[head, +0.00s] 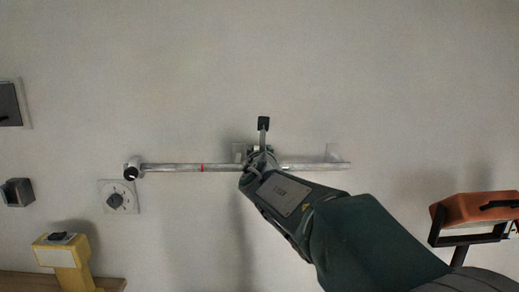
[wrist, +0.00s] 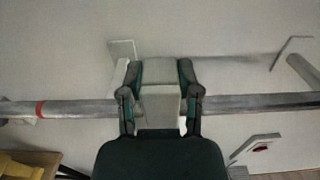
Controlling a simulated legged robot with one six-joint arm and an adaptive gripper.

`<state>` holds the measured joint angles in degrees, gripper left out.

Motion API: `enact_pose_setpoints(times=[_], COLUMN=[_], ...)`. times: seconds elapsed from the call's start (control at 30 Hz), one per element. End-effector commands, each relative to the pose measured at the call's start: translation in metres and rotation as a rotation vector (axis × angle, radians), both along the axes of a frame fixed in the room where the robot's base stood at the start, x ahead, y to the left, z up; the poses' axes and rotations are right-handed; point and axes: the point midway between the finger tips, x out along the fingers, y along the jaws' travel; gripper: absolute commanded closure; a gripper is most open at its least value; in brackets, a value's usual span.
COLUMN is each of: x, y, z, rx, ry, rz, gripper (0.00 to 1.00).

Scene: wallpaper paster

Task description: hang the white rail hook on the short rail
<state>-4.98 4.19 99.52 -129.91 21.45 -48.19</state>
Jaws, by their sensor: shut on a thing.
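The short rail (head: 222,167) runs level along the pale wall, with a red band left of my gripper; it also crosses the wrist view (wrist: 245,104). My gripper (head: 259,154) reaches the rail near its middle. In the wrist view, my gripper's fingers (wrist: 160,100) are shut on the pale, blocky white rail hook (wrist: 159,104). The hook overlaps the rail in that view. I cannot tell whether it rests on the rail or is in front of it. My gripper hides most of the hook in the head view.
A black-tipped upright piece (head: 264,124) shows just above my gripper. A wall knob (head: 115,200), a yellow stand (head: 67,262) and an orange object (head: 474,208) are lower down.

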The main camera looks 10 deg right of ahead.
Motion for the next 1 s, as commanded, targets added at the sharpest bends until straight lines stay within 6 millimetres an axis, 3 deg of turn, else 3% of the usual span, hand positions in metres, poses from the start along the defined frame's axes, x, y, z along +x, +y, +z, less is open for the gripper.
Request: enact_pose_setpoints(times=[1.0], x=[0.000], y=[0.000], z=[-0.022], rx=[-0.001], ry=[0.000], rz=[-0.001], gripper=[0.84])
